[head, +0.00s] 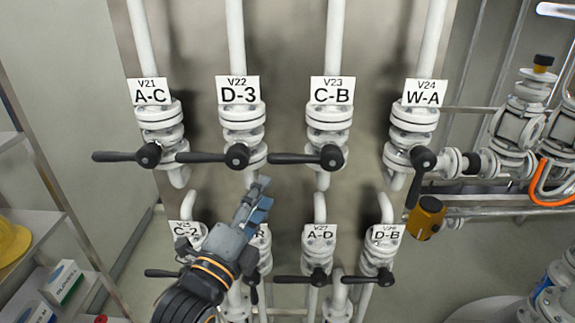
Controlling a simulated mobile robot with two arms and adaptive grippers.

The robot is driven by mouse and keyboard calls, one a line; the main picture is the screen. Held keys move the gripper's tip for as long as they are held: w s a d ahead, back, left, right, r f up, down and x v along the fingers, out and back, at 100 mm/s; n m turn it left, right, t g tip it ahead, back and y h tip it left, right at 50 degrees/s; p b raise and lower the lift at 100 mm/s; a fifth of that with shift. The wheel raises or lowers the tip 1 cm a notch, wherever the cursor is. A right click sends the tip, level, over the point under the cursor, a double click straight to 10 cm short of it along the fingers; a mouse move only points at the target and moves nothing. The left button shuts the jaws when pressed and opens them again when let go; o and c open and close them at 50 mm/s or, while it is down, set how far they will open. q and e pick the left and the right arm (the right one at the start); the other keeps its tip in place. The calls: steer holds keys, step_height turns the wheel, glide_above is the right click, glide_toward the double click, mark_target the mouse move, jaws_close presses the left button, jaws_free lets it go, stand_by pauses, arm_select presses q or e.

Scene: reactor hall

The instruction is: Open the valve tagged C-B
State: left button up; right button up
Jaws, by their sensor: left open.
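The valve tagged C-B (330,117) is in the upper row, under the tag V23 C-B (331,91). Its black lever (307,158) lies level, pointing left from its hub, across the pipe. My left gripper (258,198) is open and empty, below and left of that lever and apart from it, in front of the lower row. It partly hides a lower valve's tag. My right gripper is not in view.
Beside C-B stand valves D-3 (242,118) and W-A (415,118); the W-A lever (417,178) points down. A-C (160,118) is far left. Lower valves include A-D (318,256) and D-B (382,250). A shelf (40,222) stands at left.

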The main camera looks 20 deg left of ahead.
mark_target(284, 162)
arm_select(q)
steer(key=b+x, duration=0.1)
steer(key=x, duration=0.9)
steer(key=shift+w+r, duration=0.15)
steer(key=shift+r, duration=0.05)
steer(key=shift+w, duration=0.55)
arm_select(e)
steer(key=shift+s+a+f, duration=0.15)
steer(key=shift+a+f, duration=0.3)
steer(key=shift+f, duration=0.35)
arm_select(q)
jaws_close()
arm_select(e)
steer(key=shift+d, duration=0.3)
